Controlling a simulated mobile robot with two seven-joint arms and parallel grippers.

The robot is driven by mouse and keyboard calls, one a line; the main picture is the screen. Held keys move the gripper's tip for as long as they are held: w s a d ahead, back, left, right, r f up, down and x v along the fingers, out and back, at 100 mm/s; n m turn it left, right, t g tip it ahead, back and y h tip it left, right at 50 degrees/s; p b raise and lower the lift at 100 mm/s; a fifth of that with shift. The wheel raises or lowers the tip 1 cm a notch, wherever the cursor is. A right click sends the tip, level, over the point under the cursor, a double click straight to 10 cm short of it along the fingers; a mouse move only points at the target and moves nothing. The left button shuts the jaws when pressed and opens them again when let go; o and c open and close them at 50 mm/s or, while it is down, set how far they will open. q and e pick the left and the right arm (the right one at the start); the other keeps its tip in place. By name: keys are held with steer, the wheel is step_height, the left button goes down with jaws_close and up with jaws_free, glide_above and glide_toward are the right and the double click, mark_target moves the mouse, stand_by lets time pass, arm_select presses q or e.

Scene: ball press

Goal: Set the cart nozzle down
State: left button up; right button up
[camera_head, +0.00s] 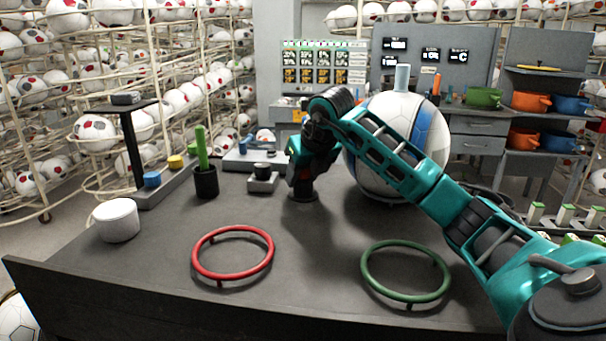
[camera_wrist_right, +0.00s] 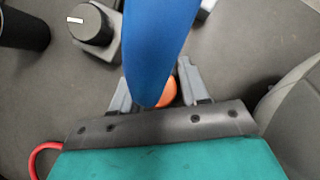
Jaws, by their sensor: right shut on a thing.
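My right gripper (camera_head: 303,178) points down at the middle of the table, left of the big ball; it also shows in the wrist view (camera_wrist_right: 156,88). Its grey fingers are shut on a long blue piece with a rounded end, which I take for the cart nozzle (camera_wrist_right: 158,45). A small orange round part (camera_wrist_right: 168,92) shows beside the blue end, between the fingers. In the head view the held piece is mostly hidden by my gripper, and I cannot tell whether it touches the table. My left gripper is not in view.
A large white and blue ball (camera_head: 402,125) stands right of the gripper. A grey block with a black knob (camera_head: 263,180) and a black cup with a green stick (camera_head: 205,182) are left. Red (camera_head: 232,276) and green (camera_head: 405,298) rings stand in front. The front middle is clear.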

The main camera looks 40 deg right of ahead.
steer(key=shift+f, duration=0.15)
steer(key=o, duration=1.2)
steer(key=shift+s+r, duration=0.15)
steer(key=shift+r, duration=0.35)
steer(key=v, duration=1.1)
steer(key=shift+p, duration=0.4)
steer(key=shift+s+a, duration=0.1)
steer(key=shift+s, duration=0.1)
